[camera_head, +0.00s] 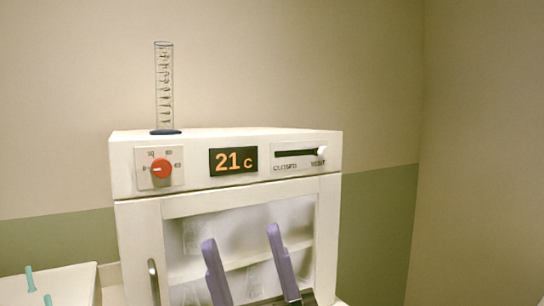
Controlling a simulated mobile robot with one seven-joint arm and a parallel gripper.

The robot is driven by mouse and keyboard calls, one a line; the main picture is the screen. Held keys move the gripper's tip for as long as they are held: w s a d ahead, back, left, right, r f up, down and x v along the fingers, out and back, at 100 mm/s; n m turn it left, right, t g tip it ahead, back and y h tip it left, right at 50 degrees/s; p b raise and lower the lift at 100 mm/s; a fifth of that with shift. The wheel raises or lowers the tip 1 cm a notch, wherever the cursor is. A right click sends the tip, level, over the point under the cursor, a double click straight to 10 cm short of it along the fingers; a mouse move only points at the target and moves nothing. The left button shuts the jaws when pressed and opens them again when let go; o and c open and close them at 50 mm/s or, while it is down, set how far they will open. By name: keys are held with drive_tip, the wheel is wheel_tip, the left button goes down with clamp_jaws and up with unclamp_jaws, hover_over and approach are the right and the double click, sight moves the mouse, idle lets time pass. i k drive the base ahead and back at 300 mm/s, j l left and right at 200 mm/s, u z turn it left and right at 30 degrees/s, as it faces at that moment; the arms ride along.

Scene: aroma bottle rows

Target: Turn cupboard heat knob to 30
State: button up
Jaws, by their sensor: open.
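The white cupboard (225,195) stands in the middle of the head view. Its red heat knob (161,168) sits on a small dial plate at the upper left of the front; the pointer seems turned toward the left mark, but the small numbers are hard to read. The display (233,161) reads 21 c. My gripper (242,236) shows at the bottom with two purple fingers spread apart and nothing between them. It is in front of the cupboard's glass door, below and to the right of the knob, apart from it.
A vent slider (321,151) is at its right end, by the VENT label. A graduated glass cylinder (164,90) stands on the cupboard top. A door handle (153,280) is below the knob. A white surface with teal items (30,280) is at lower left.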

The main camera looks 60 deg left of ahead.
sight(161, 168)
drive_tip(key=k+l, duration=0.25)
drive_tip(key=l, duration=0.2)
drive_tip(key=k+l+u, duration=0.1)
drive_tip(key=u, duration=0.35)
drive_tip(key=k+l+u, duration=0.15)
drive_tip(key=u, duration=1.25)
drive_tip(key=l+z, duration=0.15)
drive_tip(key=l, duration=0.75)
drive_tip(key=k, duration=0.05)
